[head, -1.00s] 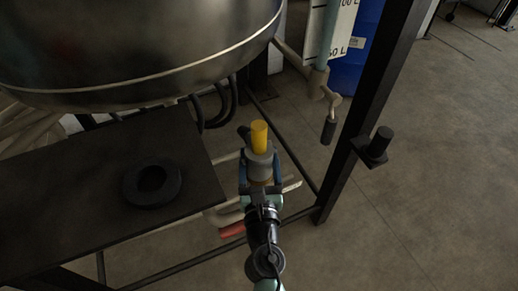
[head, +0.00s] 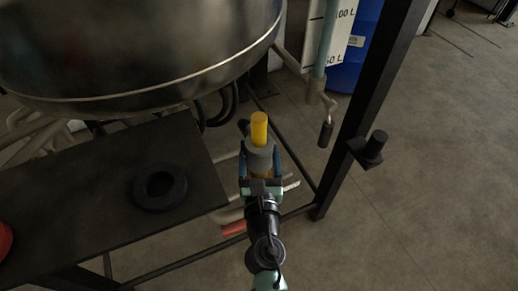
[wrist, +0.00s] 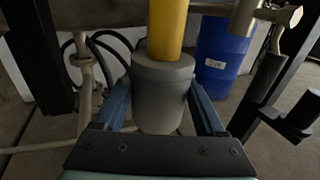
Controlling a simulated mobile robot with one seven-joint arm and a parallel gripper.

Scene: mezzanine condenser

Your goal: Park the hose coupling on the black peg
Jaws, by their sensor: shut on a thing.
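The hose coupling (head: 260,158) is a grey cylinder with a yellow stub on top. It also shows in the middle of the wrist view (wrist: 162,95). My gripper (head: 260,170) is shut on it, with one blue finger on each side, and holds it upright in the air. The black peg (head: 374,146) is a short upright cylinder on a small bracket, fixed to the dark post. It stands to the right of the coupling in the head view, well apart from it, and shows at the right edge of the wrist view (wrist: 305,110).
A dark post (head: 368,110) stands between my gripper and the peg. A steel vessel (head: 130,50) hangs at upper left above a black shelf (head: 90,180) with a black ring (head: 159,187). A valve with a black handle (head: 325,134) hangs near the post. Floor right of the post is clear.

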